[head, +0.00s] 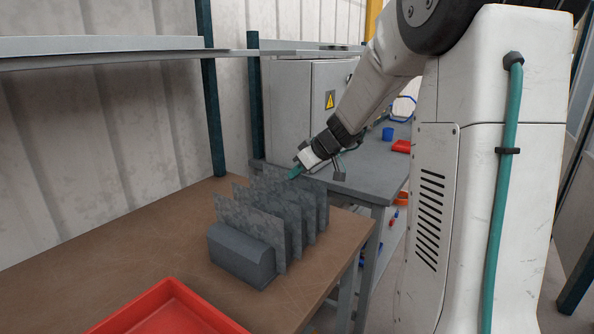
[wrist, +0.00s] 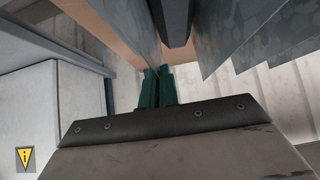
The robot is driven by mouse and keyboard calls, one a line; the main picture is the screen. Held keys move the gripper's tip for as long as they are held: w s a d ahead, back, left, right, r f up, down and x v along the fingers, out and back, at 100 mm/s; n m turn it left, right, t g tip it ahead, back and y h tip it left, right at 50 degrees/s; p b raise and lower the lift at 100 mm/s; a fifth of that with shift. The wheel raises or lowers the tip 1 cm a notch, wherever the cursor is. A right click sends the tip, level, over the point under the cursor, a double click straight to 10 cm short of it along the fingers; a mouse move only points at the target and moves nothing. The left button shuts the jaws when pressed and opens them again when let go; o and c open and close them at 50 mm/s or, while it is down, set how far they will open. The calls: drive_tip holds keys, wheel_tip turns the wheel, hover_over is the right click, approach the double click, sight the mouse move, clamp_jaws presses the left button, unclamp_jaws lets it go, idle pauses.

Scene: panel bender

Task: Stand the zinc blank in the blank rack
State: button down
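The blank rack (head: 240,257) is a dark grey block on the brown table, with several mottled grey sheets standing upright in a row. My gripper (head: 295,172), with teal fingertips, is at the top edge of the rearmost sheet, the zinc blank (head: 270,176). In the wrist view the teal fingers (wrist: 158,88) are close together with the thin blank (wrist: 128,28) running between them, so the gripper appears shut on it. The blank is upright, roughly parallel to the other sheets. Its lower edge is hidden behind them, so I cannot tell whether it is seated in a slot.
A red tray (head: 168,309) lies at the table's front. A grey bench (head: 372,180) with a grey electrical cabinet (head: 290,105) stands behind. A shelf (head: 100,47) overhangs the table at upper left. The table left of the rack is clear.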

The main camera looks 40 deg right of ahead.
drive_tip(key=shift+f, duration=0.15)
drive_tip(key=c, duration=1.6)
unclamp_jaws()
drive_tip(key=v, duration=0.8)
drive_tip(key=shift+f, duration=0.1)
